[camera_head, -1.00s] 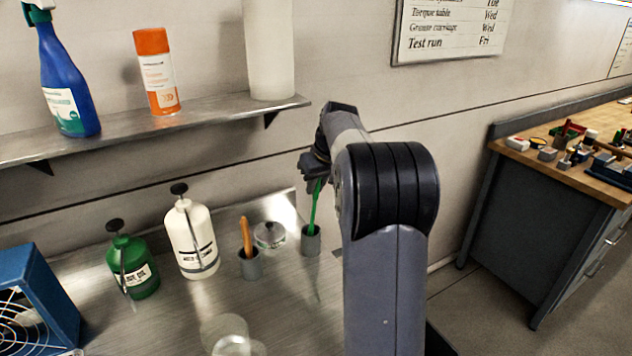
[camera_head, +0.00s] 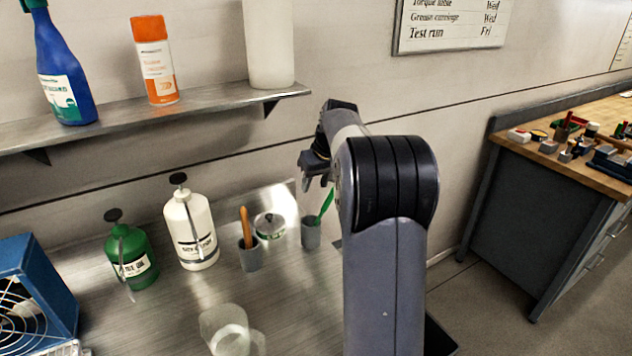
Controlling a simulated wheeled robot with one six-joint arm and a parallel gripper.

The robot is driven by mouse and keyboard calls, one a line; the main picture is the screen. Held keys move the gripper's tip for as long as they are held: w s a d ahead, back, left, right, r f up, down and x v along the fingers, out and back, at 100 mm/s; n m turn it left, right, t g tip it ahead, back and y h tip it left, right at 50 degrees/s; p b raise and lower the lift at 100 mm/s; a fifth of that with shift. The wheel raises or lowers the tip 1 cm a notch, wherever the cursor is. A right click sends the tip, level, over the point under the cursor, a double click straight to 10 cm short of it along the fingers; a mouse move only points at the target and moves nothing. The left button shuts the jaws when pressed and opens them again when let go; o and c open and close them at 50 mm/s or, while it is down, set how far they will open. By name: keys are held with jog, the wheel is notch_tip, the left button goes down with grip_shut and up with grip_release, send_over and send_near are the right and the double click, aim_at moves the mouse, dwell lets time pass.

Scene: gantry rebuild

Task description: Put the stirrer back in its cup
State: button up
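The green stirrer (camera_head: 325,206) leans to the right in a small grey cup (camera_head: 311,235) on the metal bench. Its lower end is hidden inside the cup. My gripper (camera_head: 304,170) is above the cup and apart from the stirrer, partly hidden behind my own arm. Its visible finger points left and down and nothing shows in its grasp, but the gap between the fingers is not clear. A second grey cup (camera_head: 250,258) to the left holds an orange-brown stick (camera_head: 246,228).
A round tin (camera_head: 269,226) stands between the two cups. A white bottle (camera_head: 190,230), a green bottle (camera_head: 131,258) and a clear beaker (camera_head: 228,330) stand nearby. A shelf (camera_head: 200,112) overhangs the back. A workbench (camera_head: 540,170) is at right.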

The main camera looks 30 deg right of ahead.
jog(key=v, duration=1)
jog(key=shift+r, duration=0.45)
jog(key=shift+s+f, duration=0.1)
jog(key=w+p+x, duration=0.1)
jog(key=p+x, duration=0.1)
jog(key=x, duration=0.6)
jog(key=shift+r, duration=0.25)
jog(key=shift+f, duration=0.15)
